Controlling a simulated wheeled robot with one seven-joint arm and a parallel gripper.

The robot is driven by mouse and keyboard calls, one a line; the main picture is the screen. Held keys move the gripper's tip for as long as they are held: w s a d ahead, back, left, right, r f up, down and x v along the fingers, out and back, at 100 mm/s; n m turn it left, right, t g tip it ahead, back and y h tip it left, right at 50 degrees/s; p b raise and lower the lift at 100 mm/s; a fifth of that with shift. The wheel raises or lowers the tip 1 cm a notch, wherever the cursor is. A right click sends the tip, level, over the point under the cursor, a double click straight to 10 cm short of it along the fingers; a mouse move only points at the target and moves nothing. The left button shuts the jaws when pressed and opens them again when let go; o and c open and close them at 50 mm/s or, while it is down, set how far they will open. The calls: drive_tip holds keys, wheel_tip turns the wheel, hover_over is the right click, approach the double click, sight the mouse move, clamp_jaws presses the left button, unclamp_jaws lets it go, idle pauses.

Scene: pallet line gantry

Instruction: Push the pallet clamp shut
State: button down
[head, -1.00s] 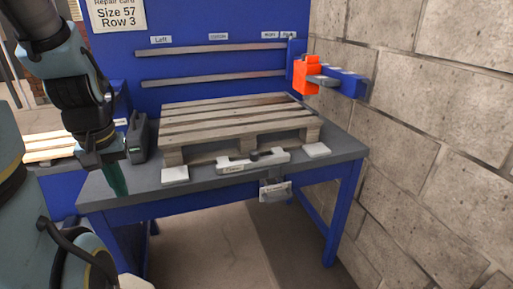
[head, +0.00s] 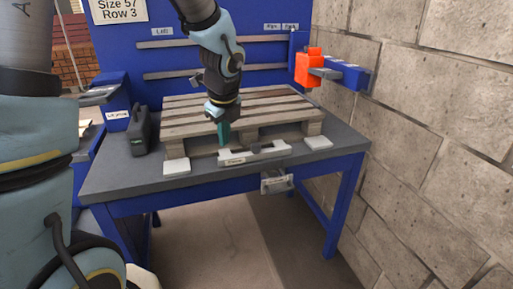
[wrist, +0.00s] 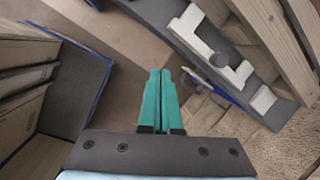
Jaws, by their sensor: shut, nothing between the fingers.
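The pallet clamp is a pale, labelled bracket (head: 236,158) with a dark knob on the grey bench's front edge, just before the wooden pallet (head: 190,130). It also shows at the upper right of the wrist view (wrist: 243,72). My gripper (head: 223,143) points down, its teal fingers shut and empty. In the head view it appears near the left end of the bracket, in front of the pallet. In the wrist view the fingers (wrist: 160,72) show apart from the bracket, to its lower left. I cannot tell how far the clamp is closed.
White pads (head: 177,167) (head: 318,142) lie on the bench either side of the clamp. A labelled fitting (head: 276,184) hangs below the front edge. An orange block (head: 309,68) on a blue bracket projects at the right, near the block wall.

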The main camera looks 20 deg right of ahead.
sight(252, 143)
drive_tip(key=s+d+m, duration=0.2)
drive_tip(key=d+m, duration=0.6)
drive_tip(key=d, duration=0.1)
drive_tip(key=shift+d+m+t+h, duration=0.15)
drive_tip(key=shift+m+t+h, duration=0.15)
drive_tip(key=shift+h, duration=0.1)
drive_tip(key=shift+s+r, duration=0.1)
drive_tip(key=x, duration=0.3)
drive_tip(key=w+p+x, duration=0.1)
drive_tip(key=x, duration=0.3)
drive_tip(key=w+r+x, duration=0.1)
drive_tip(key=x, duration=0.3)
drive_tip(key=shift+w+d, duration=0.15)
drive_tip(key=shift+d, duration=0.1)
drive_tip(key=shift+w+d+p, duration=0.25)
drive_tip(key=shift+w+p, duration=0.1)
drive_tip(key=shift+w, duration=0.25)
drive_tip(key=w+p, duration=0.2)
drive_tip(key=w, duration=0.1)
drive_tip(key=shift+w+d+r+p, duration=0.2)
drive_tip(key=shift+w+p, duration=0.1)
drive_tip(key=shift+p, duration=0.1)
drive_tip(key=shift+w+f, duration=0.25)
drive_tip(key=shift+w, duration=0.2)
